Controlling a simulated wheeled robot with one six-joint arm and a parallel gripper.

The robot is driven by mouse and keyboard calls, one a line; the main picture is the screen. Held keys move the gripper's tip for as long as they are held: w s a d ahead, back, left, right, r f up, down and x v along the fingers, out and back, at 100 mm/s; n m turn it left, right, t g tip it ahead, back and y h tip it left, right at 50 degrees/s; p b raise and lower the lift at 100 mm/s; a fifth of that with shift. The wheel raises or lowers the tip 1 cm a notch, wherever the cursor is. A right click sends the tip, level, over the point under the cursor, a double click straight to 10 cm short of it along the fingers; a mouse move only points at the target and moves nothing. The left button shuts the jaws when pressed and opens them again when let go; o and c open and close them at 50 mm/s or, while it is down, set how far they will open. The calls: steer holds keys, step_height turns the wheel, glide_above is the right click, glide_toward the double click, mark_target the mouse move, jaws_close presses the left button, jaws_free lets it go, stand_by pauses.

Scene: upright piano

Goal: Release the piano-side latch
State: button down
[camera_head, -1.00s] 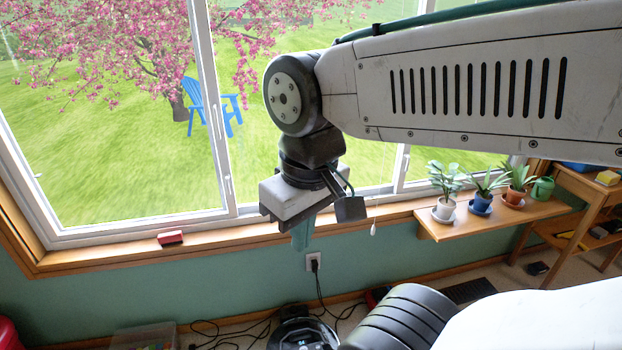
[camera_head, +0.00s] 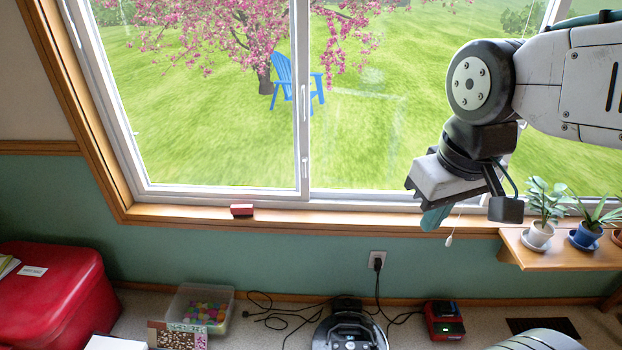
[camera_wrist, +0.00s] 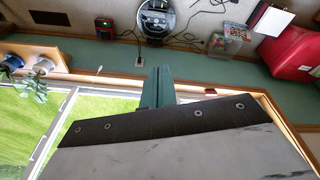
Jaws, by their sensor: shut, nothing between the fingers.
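The window (camera_head: 220,110) has white frames. Two small white latch-like fittings sit on its middle upright: an upper one (camera_head: 304,96) and a lower one (camera_head: 305,168). No piano is in view, so I cannot tell which is the piano-side latch. My gripper (camera_head: 434,219) is shut and empty, pointing down, in front of the right pane near the sill. It is well right of the middle upright and apart from both fittings. My arm covers part of the right window edge. In the wrist view the teal fingers (camera_wrist: 157,86) are together.
A small red box (camera_head: 242,210) lies on the wooden sill (camera_head: 340,218). Potted plants (camera_head: 540,232) stand on a shelf at right. A red chest (camera_head: 55,290), a clear bin (camera_head: 200,305), a round robot vacuum (camera_head: 348,330) and cables are on the floor.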

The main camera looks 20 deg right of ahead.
mark_target(304, 169)
steer(key=w+d+f+n+t, duration=0.1)
steer(key=w+f+n+t, duration=0.25)
steer(key=w, duration=0.85)
steer(key=w+d+f+n+t, duration=0.1)
steer(key=w+f+n+t, duration=0.2)
steer(key=w, duration=0.9)
steer(key=w+d+f+n+t, duration=0.15)
steer(key=w+f+n, duration=0.25)
steer(key=w, duration=0.8)
steer(key=w+a+f+n+t+y, duration=0.2)
steer(key=w+f+n+t, duration=0.25)
steer(key=w+f, duration=0.6)
step_height(304, 169, down, 11)
steer(key=s+a+n+t+y, duration=0.1)
steer(key=n+t+y, duration=0.2)
steer(key=n, duration=0.2)
steer(key=shift+s, duration=0.25)
steer(key=shift+f, duration=0.1)
steer(key=x, duration=1.4)
